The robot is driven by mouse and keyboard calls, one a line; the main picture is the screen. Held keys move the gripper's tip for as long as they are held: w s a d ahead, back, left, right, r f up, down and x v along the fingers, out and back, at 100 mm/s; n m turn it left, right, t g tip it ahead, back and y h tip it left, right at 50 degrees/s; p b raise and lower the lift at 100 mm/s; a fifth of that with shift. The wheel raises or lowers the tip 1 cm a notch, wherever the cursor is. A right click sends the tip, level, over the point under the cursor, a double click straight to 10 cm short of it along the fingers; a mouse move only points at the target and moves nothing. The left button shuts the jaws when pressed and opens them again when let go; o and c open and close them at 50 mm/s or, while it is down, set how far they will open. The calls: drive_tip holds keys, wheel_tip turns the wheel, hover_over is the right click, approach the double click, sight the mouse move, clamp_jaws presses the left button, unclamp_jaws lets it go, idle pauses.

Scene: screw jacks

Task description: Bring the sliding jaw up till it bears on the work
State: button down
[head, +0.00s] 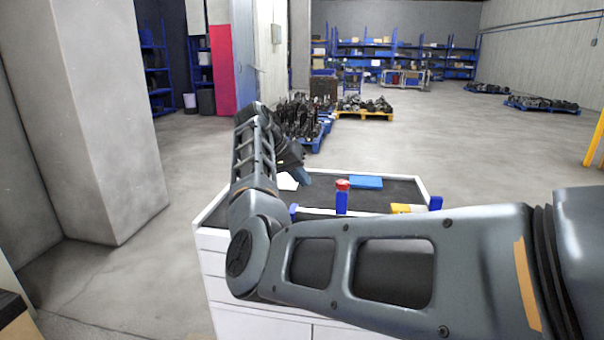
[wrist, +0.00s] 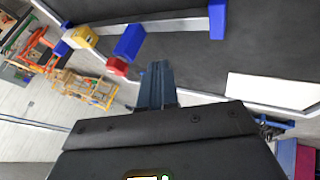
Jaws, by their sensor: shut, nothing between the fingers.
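A grey bar (wrist: 180,24) lies along the bench top with a blue end block (wrist: 217,18) at one end. At its other end a yellow block (wrist: 82,37) sits by another blue end block (wrist: 62,48). Between them stands a blue upright block (wrist: 130,42) with a red cap (wrist: 117,66), which looks like the sliding jaw. A clear gap separates it from the yellow block, which looks like the work. These show in the head view as the sliding jaw (head: 342,202) and the yellow block (head: 408,208). My gripper (wrist: 157,68) is shut and empty, apart from the jaw; it is left of the jaw in the head view (head: 303,176).
A flat blue box (head: 366,182) lies at the back of the dark-topped white bench (head: 240,262). A white plate (wrist: 275,91) lies near my gripper. My arm hides part of the bench front. Loaded pallets (head: 365,106) stand on the floor beyond.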

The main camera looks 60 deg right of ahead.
sight(341, 202)
drive_tip(key=s+d+f, duration=0.2)
drive_tip(key=s+d+f+p, duration=0.1)
drive_tip(key=s+d+f, duration=0.1)
drive_tip(key=shift+s+f+p, duration=0.2)
drive_tip(key=shift+f+p, duration=0.05)
drive_tip(key=shift+p, duration=0.05)
drive_tip(key=shift+s+d+f, duration=0.1)
drive_tip(key=shift+s+d, duration=0.15)
drive_tip(key=shift+s, duration=0.2)
